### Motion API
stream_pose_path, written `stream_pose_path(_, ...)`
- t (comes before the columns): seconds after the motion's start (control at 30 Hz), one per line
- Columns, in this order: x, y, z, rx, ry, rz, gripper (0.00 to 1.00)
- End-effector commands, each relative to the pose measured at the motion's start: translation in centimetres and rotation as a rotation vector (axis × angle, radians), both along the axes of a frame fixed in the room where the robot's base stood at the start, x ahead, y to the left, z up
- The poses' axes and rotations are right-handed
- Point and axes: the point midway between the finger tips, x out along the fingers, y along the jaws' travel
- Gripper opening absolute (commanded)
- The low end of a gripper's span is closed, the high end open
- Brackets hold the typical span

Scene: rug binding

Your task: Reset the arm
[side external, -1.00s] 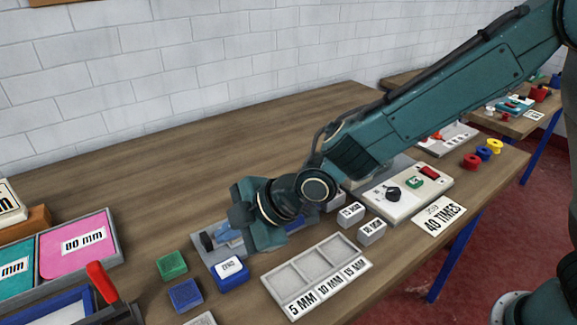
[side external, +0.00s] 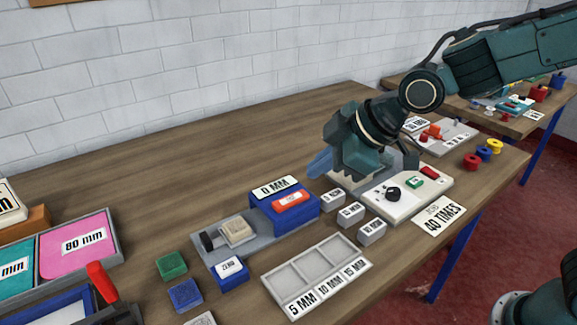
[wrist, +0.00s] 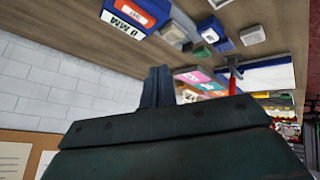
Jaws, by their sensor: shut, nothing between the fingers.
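My gripper (side external: 320,165) is raised above the wooden table, in front of the control box, with its blue fingers pointing left and down. Its fingers are shut and empty; they also show in the wrist view (wrist: 158,87). In the wrist view the blue unit (wrist: 135,14) appears upside down at the top, apart from the fingers.
The control box (side external: 410,200) with a black knob is under and right of my gripper. Small labelled white blocks (side external: 350,213) stand near an empty grey tray (side external: 315,275). Green (side external: 172,265) and blue (side external: 185,295) blocks lie left.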

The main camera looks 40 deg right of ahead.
Motion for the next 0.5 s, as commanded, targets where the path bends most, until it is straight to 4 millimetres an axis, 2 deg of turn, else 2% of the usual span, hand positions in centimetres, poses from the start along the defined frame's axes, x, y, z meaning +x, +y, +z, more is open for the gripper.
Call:
stream_pose_path(0.03,-0.7,-1.4,0.8,0.011,0.009,-0.044,0.0)
stream_pose_path(0.2,-3.6,-5.5,2.4,0.047,0.06,-0.189,0.0)
stream_pose_path(0.5,-9.7,-11.7,4.1,0.112,0.143,-0.453,0.0)
